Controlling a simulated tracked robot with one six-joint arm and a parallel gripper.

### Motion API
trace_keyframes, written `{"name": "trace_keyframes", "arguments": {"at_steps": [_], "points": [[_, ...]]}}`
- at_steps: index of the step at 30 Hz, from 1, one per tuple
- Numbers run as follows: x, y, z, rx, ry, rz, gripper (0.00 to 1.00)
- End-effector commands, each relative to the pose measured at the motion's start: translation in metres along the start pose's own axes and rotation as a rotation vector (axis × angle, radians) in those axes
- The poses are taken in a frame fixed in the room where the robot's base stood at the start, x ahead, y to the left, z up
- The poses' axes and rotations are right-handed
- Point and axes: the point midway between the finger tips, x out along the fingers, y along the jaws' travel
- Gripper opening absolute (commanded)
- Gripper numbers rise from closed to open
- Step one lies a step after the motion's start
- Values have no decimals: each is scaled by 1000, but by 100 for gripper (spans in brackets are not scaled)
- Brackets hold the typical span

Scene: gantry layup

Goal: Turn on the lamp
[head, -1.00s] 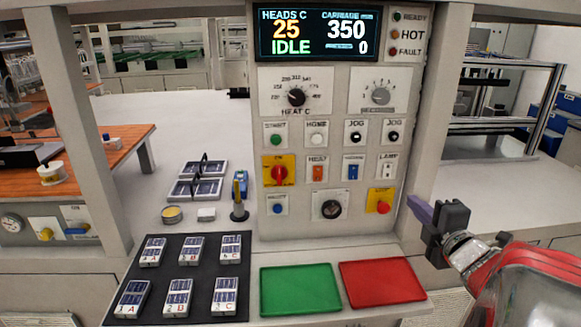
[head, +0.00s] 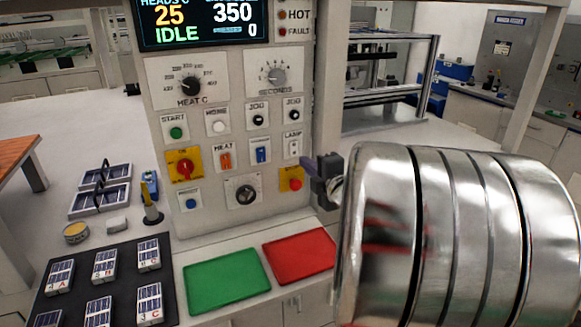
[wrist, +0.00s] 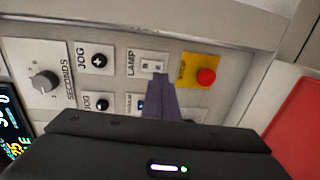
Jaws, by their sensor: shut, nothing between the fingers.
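The lamp switch (head: 293,148) is a small white rocker under a LAMP label, at the right side of the grey control panel. It also shows in the wrist view (wrist: 152,66), just beyond my fingertips. My gripper (head: 308,164) has dark purple fingers, shut and empty, pointing at the panel just right of and below the switch. In the wrist view, the shut fingertips (wrist: 158,77) overlap the lower edge of the switch plate. I cannot tell whether they touch it. The lamp itself is not identifiable.
A red stop button (head: 295,184) on yellow sits below the switch. A blue rocker (head: 261,155) and JOG buttons (head: 293,115) are close by. A panel post (head: 326,110) stands at the right. Green (head: 228,281) and red (head: 300,255) trays lie below.

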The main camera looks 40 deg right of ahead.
Motion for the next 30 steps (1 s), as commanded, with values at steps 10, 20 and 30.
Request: {"name": "trace_keyframes", "arguments": {"at_steps": [10, 20, 30], "points": [[42, 0, 0, 1, 1, -1, 0], [51, 0, 1, 1, -2, 1, 0], [54, -1, -4, 0, 7, 8, 0]]}}
